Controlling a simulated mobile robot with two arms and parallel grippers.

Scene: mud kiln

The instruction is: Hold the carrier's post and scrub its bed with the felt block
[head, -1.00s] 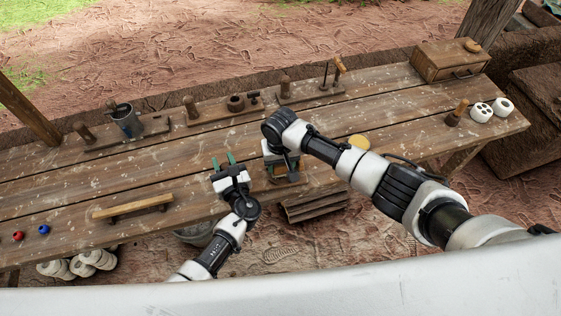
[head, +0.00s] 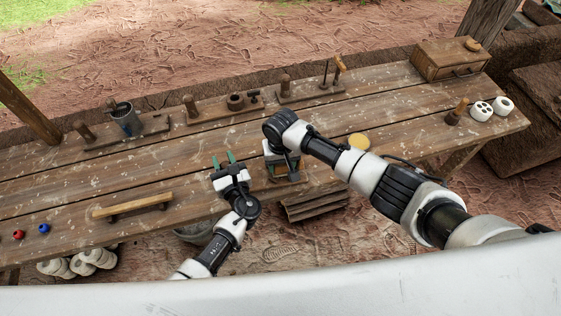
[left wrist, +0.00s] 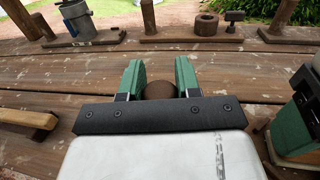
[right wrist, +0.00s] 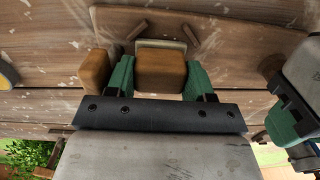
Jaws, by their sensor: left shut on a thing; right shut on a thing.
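My left gripper (head: 224,163) is at the front of the bench, its green fingers closed around a round brown post (left wrist: 160,90). My right gripper (right wrist: 162,80) is just right of it, shut on a wooden block with a pale layer beyond it, the felt block (right wrist: 162,70). The block is over a wooden board, the carrier (right wrist: 125,22). Whether the felt touches the bed is hidden. In the head view the right arm covers much of the carrier. A second wooden piece (right wrist: 95,72) stands beside the right gripper's finger.
Several boards with posts, one with a grey mug (head: 126,119), line the bench's back. A wooden bar (head: 132,206) lies at left, near red and blue balls. A yellow disc (head: 359,141), a wooden box (head: 450,62) and white round pieces (head: 481,111) are at right.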

